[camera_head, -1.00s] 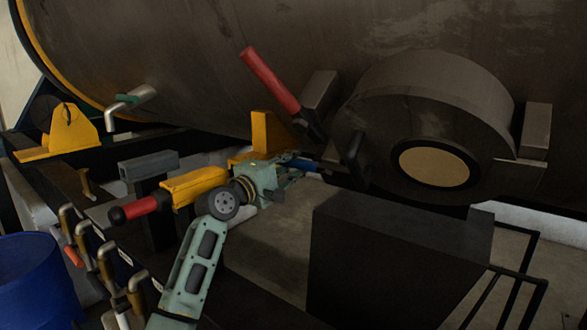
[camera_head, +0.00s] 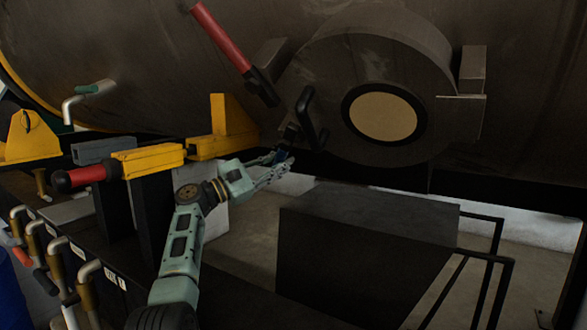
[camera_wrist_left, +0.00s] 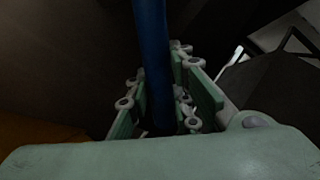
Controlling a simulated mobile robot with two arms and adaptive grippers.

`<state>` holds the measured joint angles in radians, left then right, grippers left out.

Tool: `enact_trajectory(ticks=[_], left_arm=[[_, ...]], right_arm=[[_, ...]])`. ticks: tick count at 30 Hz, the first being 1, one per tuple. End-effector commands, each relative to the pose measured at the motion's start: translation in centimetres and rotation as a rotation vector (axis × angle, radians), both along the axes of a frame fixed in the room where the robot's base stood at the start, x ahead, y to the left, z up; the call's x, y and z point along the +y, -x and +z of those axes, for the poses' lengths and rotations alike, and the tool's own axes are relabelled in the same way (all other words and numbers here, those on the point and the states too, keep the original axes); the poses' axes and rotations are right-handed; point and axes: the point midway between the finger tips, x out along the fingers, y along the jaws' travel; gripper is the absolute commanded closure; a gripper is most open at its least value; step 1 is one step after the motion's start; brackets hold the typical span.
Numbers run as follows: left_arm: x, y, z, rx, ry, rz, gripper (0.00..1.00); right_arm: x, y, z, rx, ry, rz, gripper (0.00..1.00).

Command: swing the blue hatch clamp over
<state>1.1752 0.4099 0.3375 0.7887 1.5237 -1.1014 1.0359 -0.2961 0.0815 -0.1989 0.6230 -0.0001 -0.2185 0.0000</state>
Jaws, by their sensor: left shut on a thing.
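The blue hatch clamp shows as a long blue bar (camera_wrist_left: 152,60) in the left wrist view, running down between my fingers. In the head view only a small bit of blue (camera_head: 283,156) shows at my left gripper (camera_head: 281,165), below and left of the round hatch (camera_head: 384,116). My left gripper is shut on the blue bar; its fingers (camera_wrist_left: 168,100) lie on both sides of it. The clamp's far end and pivot are hidden or too dark to tell. My right gripper is not in view.
A black looped handle (camera_head: 311,118) stands close above my gripper. A red-handled lever (camera_head: 220,36) slants over the vessel. Yellow brackets (camera_head: 222,130) and a red-tipped yellow bar (camera_head: 150,160) are at left. A large black box (camera_head: 360,230) stands below the hatch.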

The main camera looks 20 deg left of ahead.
Motion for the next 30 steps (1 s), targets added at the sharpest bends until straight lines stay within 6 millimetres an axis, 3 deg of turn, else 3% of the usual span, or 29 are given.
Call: enact_trajectory(ticks=[3, 12, 30], left_arm=[[-0.1, 0.2, -0.9, 0.009, 0.079, -0.057, 1.0], [-1.5, 0.1, -1.3, 0.024, 0.218, -0.169, 1.0], [-2.4, 0.0, -1.4, 0.032, 0.289, -0.228, 1.0]], right_arm=[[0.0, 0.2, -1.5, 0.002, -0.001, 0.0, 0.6], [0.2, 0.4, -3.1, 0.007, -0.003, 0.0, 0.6], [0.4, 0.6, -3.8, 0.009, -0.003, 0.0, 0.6]])
